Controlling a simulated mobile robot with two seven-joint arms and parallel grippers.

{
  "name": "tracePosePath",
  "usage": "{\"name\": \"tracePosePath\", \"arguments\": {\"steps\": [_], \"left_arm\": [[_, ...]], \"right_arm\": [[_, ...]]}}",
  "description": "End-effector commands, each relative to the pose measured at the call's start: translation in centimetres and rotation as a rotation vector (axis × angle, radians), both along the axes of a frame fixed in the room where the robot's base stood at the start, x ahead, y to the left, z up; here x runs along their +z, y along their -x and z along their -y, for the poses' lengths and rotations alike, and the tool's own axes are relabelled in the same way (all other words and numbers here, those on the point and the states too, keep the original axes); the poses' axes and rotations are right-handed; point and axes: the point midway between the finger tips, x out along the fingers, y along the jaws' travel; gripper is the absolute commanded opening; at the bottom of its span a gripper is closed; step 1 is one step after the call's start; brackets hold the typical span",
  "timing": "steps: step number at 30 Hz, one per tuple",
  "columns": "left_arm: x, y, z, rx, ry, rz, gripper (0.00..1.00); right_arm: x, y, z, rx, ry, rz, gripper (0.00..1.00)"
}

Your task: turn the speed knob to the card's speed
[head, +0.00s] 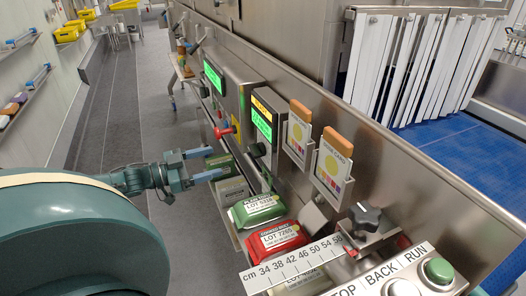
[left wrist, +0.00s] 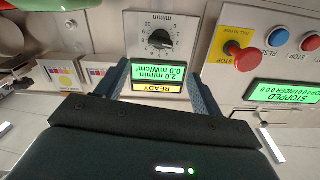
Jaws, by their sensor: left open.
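The speed knob (left wrist: 160,39) is a dark round knob on a numbered m/min dial plate, seen upside down in the left wrist view. Beside it a display (left wrist: 160,76) reads READY, 2.0 m/min and 0.0 mW/cm². The same display (head: 262,117) shows in the head view. My right gripper is out of view.
A red stop button (left wrist: 241,57) and a second display (left wrist: 281,92) reading STOPPED sit beside the knob panel. Green and red packs (head: 257,208) lie on the conveyor below. A ruler (head: 292,266), a black clamp knob (head: 365,216) and a green button (head: 438,270) stand at right.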

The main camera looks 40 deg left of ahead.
Motion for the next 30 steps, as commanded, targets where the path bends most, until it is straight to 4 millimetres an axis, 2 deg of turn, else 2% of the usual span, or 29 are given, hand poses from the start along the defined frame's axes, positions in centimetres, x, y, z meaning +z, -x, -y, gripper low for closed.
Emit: {"name": "tracePosePath", "arguments": {"steps": [7,18,30], "left_arm": [[0.1,-2.5,1.2,-0.008,0.0,0.012,0.67],[0.1,-6.9,3.5,-0.007,0.0,0.01,0.67],[0.3,-10.4,5.3,-0.005,0.0,0.009,0.67]], "right_arm": [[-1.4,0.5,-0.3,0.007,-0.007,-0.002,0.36],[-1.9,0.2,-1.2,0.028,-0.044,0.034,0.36],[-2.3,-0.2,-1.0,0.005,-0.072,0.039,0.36]]}}
